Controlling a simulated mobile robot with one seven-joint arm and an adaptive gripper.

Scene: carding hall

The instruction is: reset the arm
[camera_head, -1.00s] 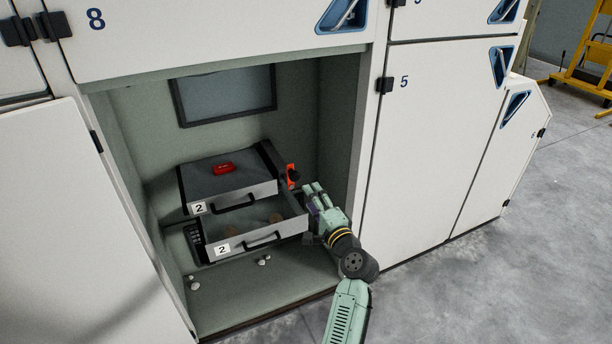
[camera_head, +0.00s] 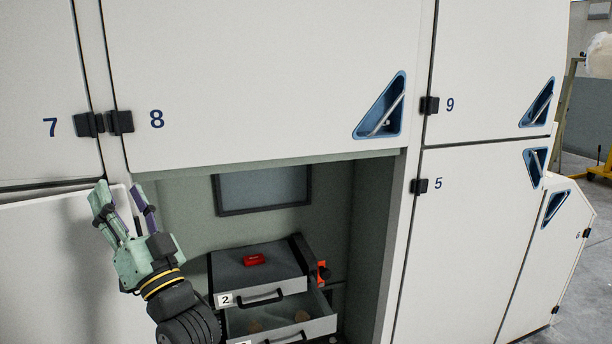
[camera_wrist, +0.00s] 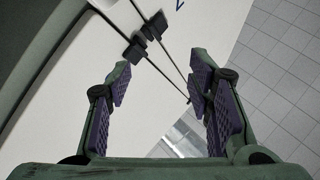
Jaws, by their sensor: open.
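My gripper (camera_head: 122,208) is green with purple finger pads. It is raised at the left side of the open compartment, in front of the white panels, with its fingers pointing up. In the wrist view the gripper (camera_wrist: 158,95) has its fingers spread apart with nothing between them. White panel and black hinges (camera_wrist: 146,35) show beyond the fingers. My forearm runs down to the bottom edge of the head view.
An open compartment holds a grey drawer unit (camera_head: 255,265) with a red item (camera_head: 254,259) on top. Its lower drawer (camera_head: 318,325) is pulled out. White doors with blue triangular handles (camera_head: 381,108) surround it. An open door (camera_head: 60,270) stands at left.

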